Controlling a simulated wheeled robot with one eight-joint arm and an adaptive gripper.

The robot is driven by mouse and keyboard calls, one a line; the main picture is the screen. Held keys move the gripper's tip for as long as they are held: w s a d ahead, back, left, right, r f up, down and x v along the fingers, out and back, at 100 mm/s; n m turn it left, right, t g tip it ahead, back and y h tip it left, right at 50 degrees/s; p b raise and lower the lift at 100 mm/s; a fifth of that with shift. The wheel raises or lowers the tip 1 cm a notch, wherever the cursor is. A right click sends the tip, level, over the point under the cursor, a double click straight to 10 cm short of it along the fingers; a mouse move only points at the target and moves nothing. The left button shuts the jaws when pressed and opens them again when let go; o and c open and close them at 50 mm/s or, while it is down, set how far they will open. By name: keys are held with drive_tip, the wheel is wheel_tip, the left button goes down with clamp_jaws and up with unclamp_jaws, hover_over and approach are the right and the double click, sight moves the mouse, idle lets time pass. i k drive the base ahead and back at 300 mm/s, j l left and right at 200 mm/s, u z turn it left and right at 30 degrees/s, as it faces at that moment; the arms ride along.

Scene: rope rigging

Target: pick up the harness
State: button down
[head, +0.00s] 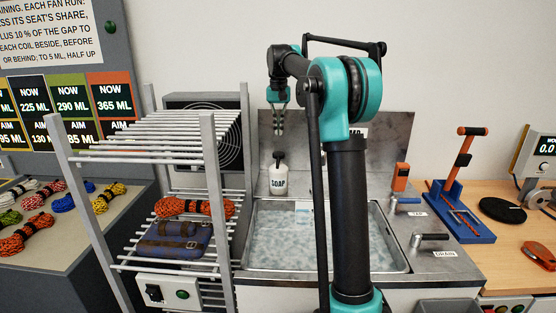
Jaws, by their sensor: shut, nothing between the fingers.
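A blue folded bundle with brown straps (177,242), which looks like the harness, lies on the lower shelf of the wire rack (70,168) at the left. An orange rope coil (194,208) lies on the same shelf, just behind it. My gripper (279,131) points down, shut and empty, above the soap bottle (279,180) at the back of the sink. It is up and to the right of the bundle, well apart from it, with the rack's right posts between them.
The rack's upper shelf is bare. A water-filled sink (290,268) stands right of the rack, partly hidden by my arm. Several coloured rope coils (38,224) lie on the grey bench at far left. A blue stand (459,222) with an orange handle is at the right.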

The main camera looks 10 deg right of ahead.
sight(164, 238)
drive_tip(key=k, duration=1)
